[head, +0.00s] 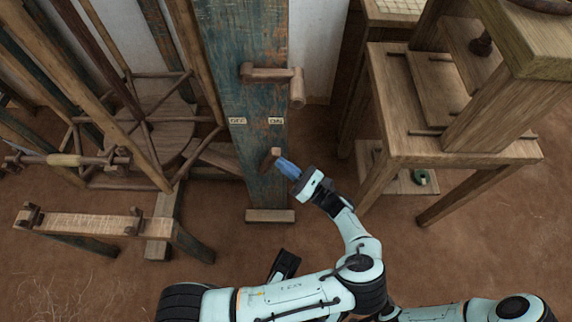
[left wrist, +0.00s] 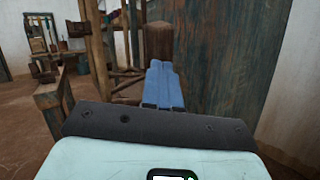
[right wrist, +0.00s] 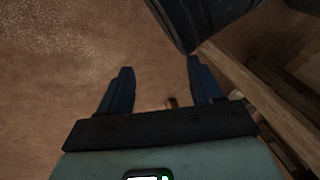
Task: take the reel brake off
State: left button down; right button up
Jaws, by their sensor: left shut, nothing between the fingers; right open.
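A short wooden lever (head: 268,161), which looks like the reel brake, sits low on the worn blue-green post (head: 262,100). Above it are two small pale labels, a left one (head: 237,121) and an ON label (head: 276,121); the lever's upper end is below the right one. My left gripper (head: 281,162) is shut and empty, its blue fingertips close to the lever's right side; contact is unclear. In the left wrist view a wooden block (left wrist: 159,40) stands just beyond the closed fingertips (left wrist: 160,66). My right gripper (right wrist: 157,75) is open and empty over the dirt floor.
A wooden crank-like handle (head: 272,74) juts from the post higher up. A spoked wooden reel (head: 145,120) and a low bench (head: 85,222) stand left. A wooden loom frame (head: 455,148) stands right. Open dirt floor (head: 480,240) lies in front.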

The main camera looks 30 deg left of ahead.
aim_at(270, 162)
pick_arm(q)
jog(key=a+h+p, duration=0.1)
jog(key=p, duration=0.1)
jog(key=s+a+r+n+h+p, duration=0.1)
jog(key=p, duration=0.1)
jog(key=s+a+r+n+p, duration=0.1)
jog(key=p, duration=0.2)
jog(key=shift+s+a+r+g+h, duration=0.1)
jog(key=shift+a+r+g+h, duration=0.2)
jog(key=shift+g+h, duration=0.1)
jog(key=shift+n+h, duration=0.7)
jog(key=shift+h, duration=0.2)
jog(key=a+p, duration=0.1)
jog(key=s+a+p, duration=0.1)
jog(key=p, duration=0.1)
jog(key=s+a+p, duration=0.1)
jog(key=shift+s+a+f+p, duration=0.2)
jog(key=shift+a+f+p, duration=0.1)
jog(key=shift+a, duration=0.1)
pick_arm(e)
jog(key=s+a+r+g+y, duration=0.1)
jog(key=s+a+r+g, duration=0.2)
jog(key=s+r, duration=0.8)
jog(key=shift+a+r+n+g+y, duration=0.3)
jog(key=shift+a+r+n+g, duration=0.1)
jog(key=shift+a+r, duration=0.7)
